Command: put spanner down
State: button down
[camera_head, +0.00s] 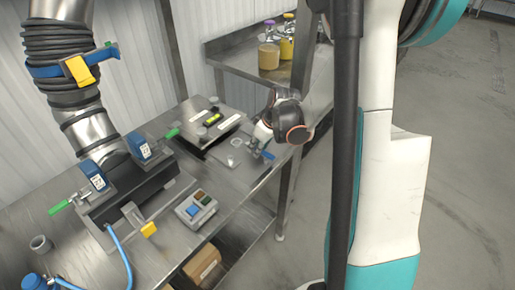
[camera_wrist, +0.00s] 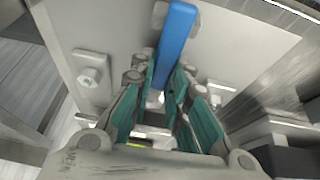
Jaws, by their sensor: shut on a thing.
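My gripper (camera_head: 260,144) is low over the right end of the steel bench, by a grey plate. In the wrist view its teal-padded fingers (camera_wrist: 164,84) are closed around the spanner (camera_wrist: 177,38), whose blue handle sticks out beyond the fingertips. The blue handle also shows in the head view (camera_head: 268,154), close to the plate. The spanner's other end is hidden by the gripper. I cannot tell whether the spanner touches the surface.
A fitting with a nut (camera_wrist: 90,72) stands left of the fingers. A clamp fixture (camera_head: 125,185), a button box (camera_head: 195,210) and a grey ring (camera_head: 40,243) are on the bench. Jars (camera_head: 269,55) stand on the far table.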

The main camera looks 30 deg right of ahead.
jog(key=shift+f, duration=0.1)
jog(key=c, duration=1.5)
grip_release()
jog(key=shift+c, duration=0.2)
jog(key=p+v, duration=0.4)
jog(key=v, duration=0.8)
